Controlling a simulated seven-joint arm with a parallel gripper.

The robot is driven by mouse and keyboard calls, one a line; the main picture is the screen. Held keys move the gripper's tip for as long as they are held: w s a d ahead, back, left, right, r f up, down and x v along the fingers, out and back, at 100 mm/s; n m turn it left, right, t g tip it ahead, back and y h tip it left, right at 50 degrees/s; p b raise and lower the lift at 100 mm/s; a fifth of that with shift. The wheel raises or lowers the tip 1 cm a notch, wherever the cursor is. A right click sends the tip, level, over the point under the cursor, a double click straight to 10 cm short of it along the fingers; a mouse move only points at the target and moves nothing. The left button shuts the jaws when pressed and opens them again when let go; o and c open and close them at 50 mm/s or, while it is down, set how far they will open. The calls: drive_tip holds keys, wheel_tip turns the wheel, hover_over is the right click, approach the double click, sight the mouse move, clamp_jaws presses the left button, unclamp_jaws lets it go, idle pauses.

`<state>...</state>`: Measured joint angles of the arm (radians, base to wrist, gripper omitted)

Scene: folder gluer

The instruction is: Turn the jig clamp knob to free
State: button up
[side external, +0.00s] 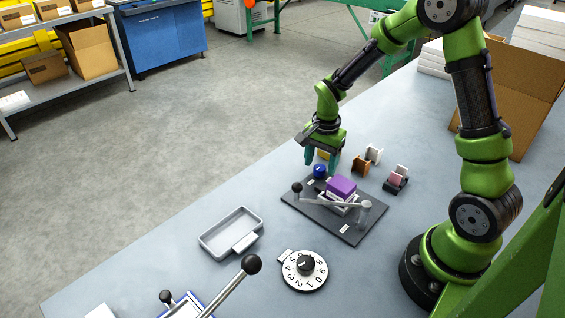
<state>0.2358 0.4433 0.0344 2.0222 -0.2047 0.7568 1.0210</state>
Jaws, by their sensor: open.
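The jig is a dark flat plate (345,229) on the bench, with a purple block (341,187) on a pale holder at its middle. A blue round knob (320,171) stands at the plate's far left corner. A metal bar with a black ball end (297,187) crosses the plate in front of the block. I cannot tell which of these is the clamp knob, and the plate's labels are too small to read. My gripper (321,168) is open, pointing down, with its teal fingers at the blue knob. Whether they touch it is unclear.
A numbered dial (305,285) and a grey tray (212,246) lie nearer the camera. A long lever with a black ball (251,264) rises at the front. Small brown, white and pink holders (397,176) stand behind the jig. A cardboard box (520,95) is at the right.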

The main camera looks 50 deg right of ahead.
drive_tip(key=shift+f, duration=0.5)
drive_tip(key=c, duration=1)
drive_tip(key=shift+c, duration=0.2)
